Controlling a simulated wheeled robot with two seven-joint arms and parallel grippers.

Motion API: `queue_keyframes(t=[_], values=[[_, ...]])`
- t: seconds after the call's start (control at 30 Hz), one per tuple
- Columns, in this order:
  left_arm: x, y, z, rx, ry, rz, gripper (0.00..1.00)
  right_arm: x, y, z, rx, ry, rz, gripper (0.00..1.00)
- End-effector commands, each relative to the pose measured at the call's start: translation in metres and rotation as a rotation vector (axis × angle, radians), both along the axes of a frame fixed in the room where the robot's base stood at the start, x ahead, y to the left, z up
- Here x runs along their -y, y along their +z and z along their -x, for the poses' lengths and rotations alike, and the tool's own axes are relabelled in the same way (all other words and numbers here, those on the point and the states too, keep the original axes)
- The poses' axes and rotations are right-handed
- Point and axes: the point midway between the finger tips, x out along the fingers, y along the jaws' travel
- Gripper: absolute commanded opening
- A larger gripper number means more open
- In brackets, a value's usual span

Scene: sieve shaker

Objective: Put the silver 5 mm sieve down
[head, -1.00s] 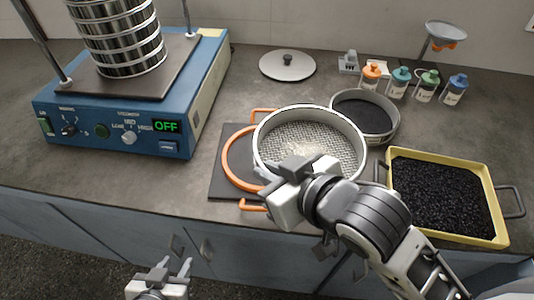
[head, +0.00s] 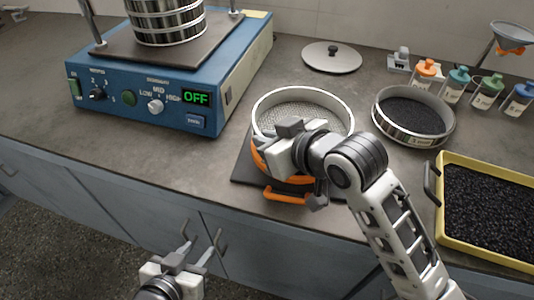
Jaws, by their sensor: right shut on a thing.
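The silver sieve (head: 265,99) is a round pan with a metal wall and mesh floor, in the middle of the head view. My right gripper (head: 289,131) is shut on its near rim and hides part of the near wall. The sieve is over an orange ring holder (head: 294,189) on a dark mat (head: 246,168). I cannot tell whether the sieve touches the holder. Its size mark is not readable. My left gripper (head: 197,251) is open and empty, low in front of the counter.
A second sieve (head: 428,138) with black grains stands to the right. A yellow tray (head: 447,195) of black grains is at the far right. A blue shaker (head: 165,125) with a sieve stack is at left.

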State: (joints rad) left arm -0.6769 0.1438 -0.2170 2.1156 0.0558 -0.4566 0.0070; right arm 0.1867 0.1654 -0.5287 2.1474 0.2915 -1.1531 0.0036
Motion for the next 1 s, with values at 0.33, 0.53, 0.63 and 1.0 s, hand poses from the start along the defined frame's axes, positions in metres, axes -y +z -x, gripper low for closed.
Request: queue_keyframes(t=[0.33,0.53,0.63,1.0], values=[[0.001,-0.004,-0.001,0.006,0.002,0.009,0.36,-0.002,-0.036,-0.017,0.0,0.0,0.0,0.0],[0.001,-0.001,-0.002,0.013,0.005,0.017,0.36,-0.002,-0.049,-0.017,0.004,0.0,0.0,0.0],[0.001,0.0,-0.002,0.013,0.005,0.017,0.36,-0.002,-0.049,-0.017,0.005,0.0,-0.001,0.0],[0.001,-0.002,-0.001,0.009,0.005,0.017,0.36,-0.002,-0.052,-0.016,0.001,0.0,0.0,0.32]])
